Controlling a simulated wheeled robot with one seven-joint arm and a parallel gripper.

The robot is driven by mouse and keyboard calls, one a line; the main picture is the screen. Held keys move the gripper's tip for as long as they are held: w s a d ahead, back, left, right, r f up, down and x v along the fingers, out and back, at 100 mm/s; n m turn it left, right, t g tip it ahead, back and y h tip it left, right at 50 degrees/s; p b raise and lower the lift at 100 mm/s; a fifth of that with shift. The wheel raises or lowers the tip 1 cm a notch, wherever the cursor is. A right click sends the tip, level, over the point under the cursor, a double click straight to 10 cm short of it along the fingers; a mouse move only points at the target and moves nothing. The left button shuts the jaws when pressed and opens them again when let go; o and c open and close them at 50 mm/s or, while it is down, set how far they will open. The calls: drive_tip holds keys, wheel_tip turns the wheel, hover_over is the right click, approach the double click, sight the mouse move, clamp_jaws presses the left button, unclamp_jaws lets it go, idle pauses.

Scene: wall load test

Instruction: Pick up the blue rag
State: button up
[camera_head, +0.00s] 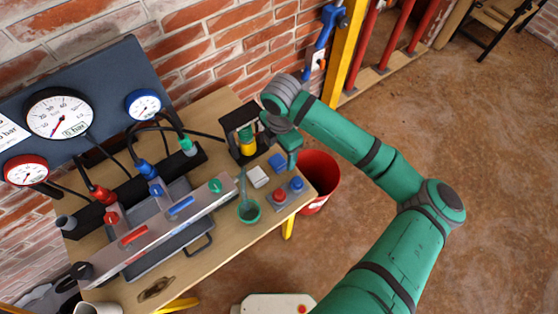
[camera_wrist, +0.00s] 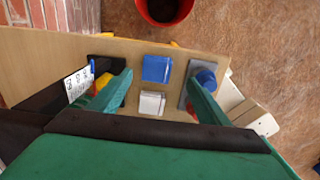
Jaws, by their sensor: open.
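The blue rag (camera_head: 277,162) is a small folded square lying flat on the wooden workbench, near its right end. In the wrist view the blue rag (camera_wrist: 157,68) lies between and slightly beyond my green fingers. My gripper (camera_head: 291,158) is above the bench, close to the rag in the head view. In the wrist view my gripper (camera_wrist: 160,78) has its fingers wide apart with nothing held between them. A white folded rag (camera_head: 258,177) lies beside the blue one; it also shows in the wrist view (camera_wrist: 152,103).
A box with red and blue buttons (camera_head: 288,193) sits right of the rags. A black-framed yellow device (camera_head: 244,139) stands behind them. A green cup (camera_head: 249,211) is in front. A red bucket (camera_head: 318,172) stands on the floor beyond the bench (camera_head: 222,238).

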sight(279, 161)
drive_tip(key=shift+w+a+f, duration=0.1)
drive_tip(key=shift+a+f, duration=0.05)
drive_tip(key=shift+f, duration=1.4)
drive_tip(key=shift+w+a+f, duration=0.1)
drive_tip(key=shift+f, duration=1.4)
drive_tip(key=c, duration=1.1)
